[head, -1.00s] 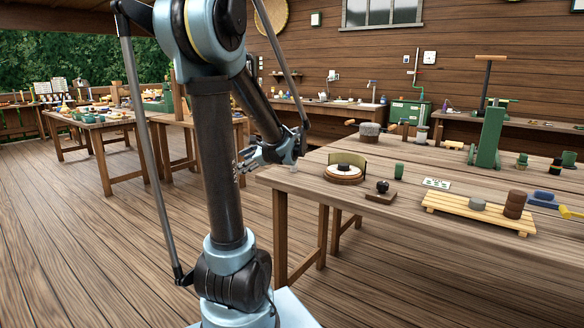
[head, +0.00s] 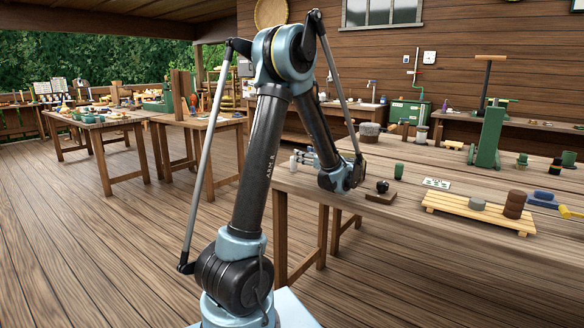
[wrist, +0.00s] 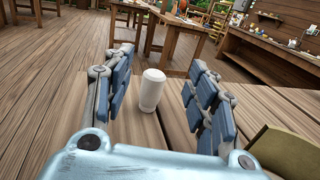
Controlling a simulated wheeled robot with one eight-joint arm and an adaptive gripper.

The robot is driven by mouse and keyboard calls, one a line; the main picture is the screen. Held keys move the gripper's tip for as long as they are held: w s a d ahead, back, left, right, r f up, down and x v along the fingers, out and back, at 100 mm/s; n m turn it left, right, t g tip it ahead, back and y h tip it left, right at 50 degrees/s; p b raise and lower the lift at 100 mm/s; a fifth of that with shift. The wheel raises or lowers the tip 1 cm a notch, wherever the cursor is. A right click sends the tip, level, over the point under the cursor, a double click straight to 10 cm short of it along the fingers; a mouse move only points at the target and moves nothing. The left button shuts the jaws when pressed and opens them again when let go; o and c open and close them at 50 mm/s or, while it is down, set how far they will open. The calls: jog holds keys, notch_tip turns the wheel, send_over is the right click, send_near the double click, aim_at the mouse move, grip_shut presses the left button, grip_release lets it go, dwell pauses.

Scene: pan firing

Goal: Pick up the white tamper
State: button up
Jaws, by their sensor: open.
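The white tamper (wrist: 151,90) is a pale upright cylinder standing on the wooden table (wrist: 180,115) near its edge. In the head view it shows as a small white shape (head: 294,160) at the table's left corner, by the fingertips. My gripper (wrist: 158,68) is open, with one blue-padded finger on each side of the tamper. Gaps show between the tamper and both fingers, so neither appears to touch it. In the head view my gripper (head: 304,157) is low over the table corner, pointing left.
An olive curved piece (wrist: 287,150) is close to the right finger. A black knob on a wooden block (head: 382,188), a green cup (head: 398,171) and a yellow slatted rack (head: 440,205) are to the right. Open floor lies beyond the table edge.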

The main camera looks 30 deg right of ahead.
aim_at(294, 164)
notch_tip(294, 164, down, 5)
jog(key=shift+r, duration=0.2)
jog(key=shift+w+a, duration=0.15)
jog(key=shift+w, duration=0.8)
jog(key=shift+w+a, duration=0.2)
jog(key=shift+w, duration=1.2)
jog(key=shift+w+a, duration=0.15)
jog(key=shift+w, duration=1.25)
jog(key=c, duration=1.1)
